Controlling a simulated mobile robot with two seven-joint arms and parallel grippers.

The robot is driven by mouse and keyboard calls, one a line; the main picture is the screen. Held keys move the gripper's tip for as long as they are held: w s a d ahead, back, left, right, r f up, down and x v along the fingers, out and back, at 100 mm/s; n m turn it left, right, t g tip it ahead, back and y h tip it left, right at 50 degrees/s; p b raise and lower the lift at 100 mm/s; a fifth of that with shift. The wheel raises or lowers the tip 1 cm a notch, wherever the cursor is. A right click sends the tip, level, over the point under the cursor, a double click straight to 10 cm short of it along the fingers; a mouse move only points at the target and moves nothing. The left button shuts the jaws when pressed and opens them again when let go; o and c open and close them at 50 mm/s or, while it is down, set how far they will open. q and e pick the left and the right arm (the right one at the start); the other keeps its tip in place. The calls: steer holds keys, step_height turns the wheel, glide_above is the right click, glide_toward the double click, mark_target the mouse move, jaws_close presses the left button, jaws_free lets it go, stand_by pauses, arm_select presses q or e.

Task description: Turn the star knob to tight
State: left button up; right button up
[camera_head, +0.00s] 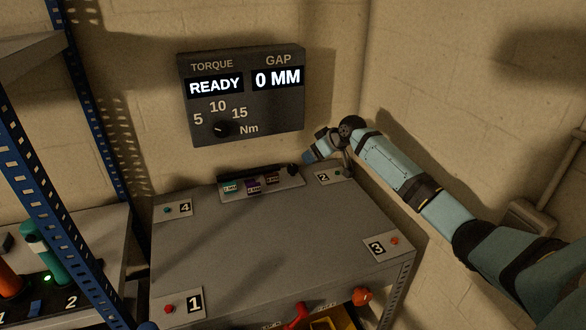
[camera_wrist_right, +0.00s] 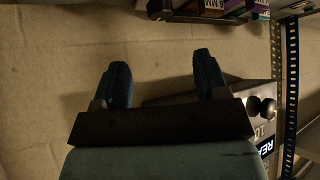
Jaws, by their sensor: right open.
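At the bench's front edge is an orange-red knob (camera_head: 361,296). Left of it, a red handle-like part (camera_head: 297,315) is cut by the lower picture edge, with lettering beside it too small to read. I cannot tell for sure which of these is the star knob, nor its setting. My right gripper (camera_head: 312,154) is above the bench's back right corner, near the wall, well apart from both parts. In the right wrist view its two blue fingers (camera_wrist_right: 160,62) are spread with nothing between them. My left gripper is not in view.
The grey bench top (camera_head: 270,235) is mostly bare, with numbered corner plates. A rack of coloured gauges (camera_head: 262,184) stands at its back. A wall panel (camera_head: 245,95) reads READY and 0 MM. A blue shelf post (camera_head: 50,185) stands at left, beside a side table with colored tools.

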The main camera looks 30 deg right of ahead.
mark_target(293, 166)
steer(key=x, duration=1.2)
steer(key=c, duration=0.9)
